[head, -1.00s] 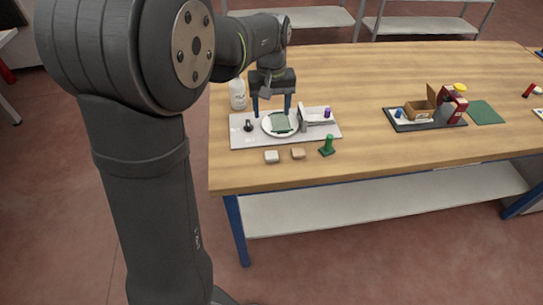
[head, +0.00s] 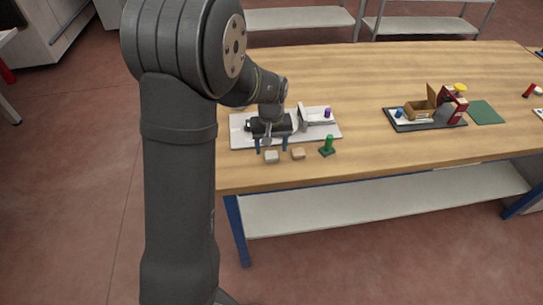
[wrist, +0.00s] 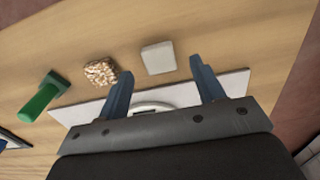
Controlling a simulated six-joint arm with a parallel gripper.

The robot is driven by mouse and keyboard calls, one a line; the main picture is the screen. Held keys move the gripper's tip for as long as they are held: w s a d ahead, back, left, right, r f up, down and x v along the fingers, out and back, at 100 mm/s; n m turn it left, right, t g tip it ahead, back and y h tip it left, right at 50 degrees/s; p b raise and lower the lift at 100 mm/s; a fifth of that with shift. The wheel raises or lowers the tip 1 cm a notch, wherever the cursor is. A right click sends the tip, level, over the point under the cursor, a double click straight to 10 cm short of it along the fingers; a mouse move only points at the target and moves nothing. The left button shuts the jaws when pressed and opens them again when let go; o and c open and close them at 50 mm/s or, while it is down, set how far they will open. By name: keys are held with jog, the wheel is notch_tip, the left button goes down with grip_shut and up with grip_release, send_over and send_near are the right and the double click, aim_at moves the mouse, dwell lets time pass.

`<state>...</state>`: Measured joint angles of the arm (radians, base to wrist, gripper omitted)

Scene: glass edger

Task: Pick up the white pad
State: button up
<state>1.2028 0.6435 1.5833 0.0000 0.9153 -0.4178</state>
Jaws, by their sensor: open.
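The white pad (head: 271,157) is a small pale block with rounded corners lying flat on the wooden table, just in front of the light tray. It also shows in the wrist view (wrist: 158,57), past the fingertips and between their lines. My gripper (head: 272,148) is open and empty, with blue fingers pointing down over the tray's front edge. In the wrist view my gripper's fingers (wrist: 160,75) are spread on either side of the pad's near end, and I see no contact.
A tan speckled block (head: 298,153) lies right of the pad, and a green stamp-like piece (head: 327,146) stands further right. The light tray (head: 240,139) bears a plate (wrist: 152,107), mostly hidden. A dark tray (head: 402,126) with a box stands further right. Table between is clear.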

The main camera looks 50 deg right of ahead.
aim_at(270, 156)
jog(key=shift+f, duration=1.4)
jog(key=c, duration=1.1)
jog(key=shift+o, duration=0.2)
jog(key=shift+r, duration=0.1)
